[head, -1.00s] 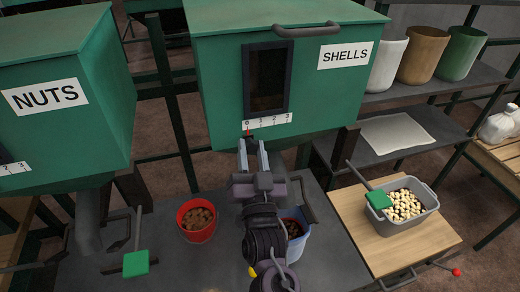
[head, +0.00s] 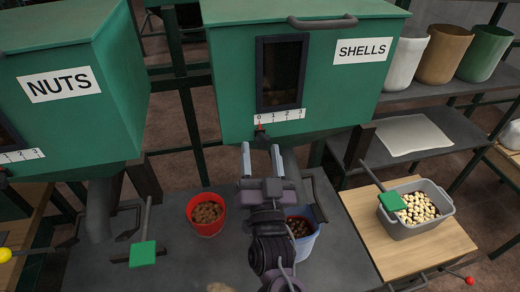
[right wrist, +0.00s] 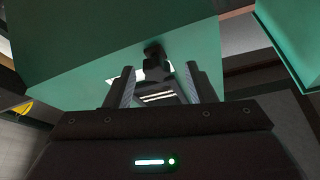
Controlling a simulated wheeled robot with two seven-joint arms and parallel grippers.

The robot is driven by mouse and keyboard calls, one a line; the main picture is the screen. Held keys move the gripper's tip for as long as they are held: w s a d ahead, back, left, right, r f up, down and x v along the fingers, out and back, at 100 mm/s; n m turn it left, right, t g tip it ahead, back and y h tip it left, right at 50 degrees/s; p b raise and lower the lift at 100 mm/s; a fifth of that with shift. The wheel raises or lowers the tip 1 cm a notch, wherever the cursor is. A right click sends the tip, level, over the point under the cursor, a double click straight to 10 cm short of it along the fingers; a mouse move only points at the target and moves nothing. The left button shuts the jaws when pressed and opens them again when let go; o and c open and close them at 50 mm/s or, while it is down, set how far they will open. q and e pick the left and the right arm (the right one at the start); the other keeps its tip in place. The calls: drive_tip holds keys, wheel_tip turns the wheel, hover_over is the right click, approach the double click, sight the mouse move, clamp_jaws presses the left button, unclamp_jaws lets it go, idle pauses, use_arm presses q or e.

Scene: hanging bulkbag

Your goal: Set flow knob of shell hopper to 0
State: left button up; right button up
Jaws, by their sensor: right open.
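The green shell hopper (head: 225,95) carries the SHELLS label. Its dark flow knob (head: 262,134) sits under a white 0 to 3 scale (head: 280,116). The red pointer is at the 0 mark. My right gripper (head: 260,149) is open and empty just below and in front of the knob, its fingertips apart from it. In the right wrist view the knob (right wrist: 155,66) shows between and beyond the two fingertips (right wrist: 159,82). My left gripper is not in view.
The nuts hopper (head: 105,125) stands at the left. A red bucket (head: 207,228) and a blue bucket (head: 306,247) stand below on the dark surface. A grey bin (head: 430,223) with a green scoop (head: 391,202) is on a wooden table at the right.

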drive_tip(key=b+v, duration=0.1)
drive_tip(key=v, duration=0.5)
drive_tip(key=shift+b, duration=0.35)
drive_tip(key=shift+w, duration=0.1)
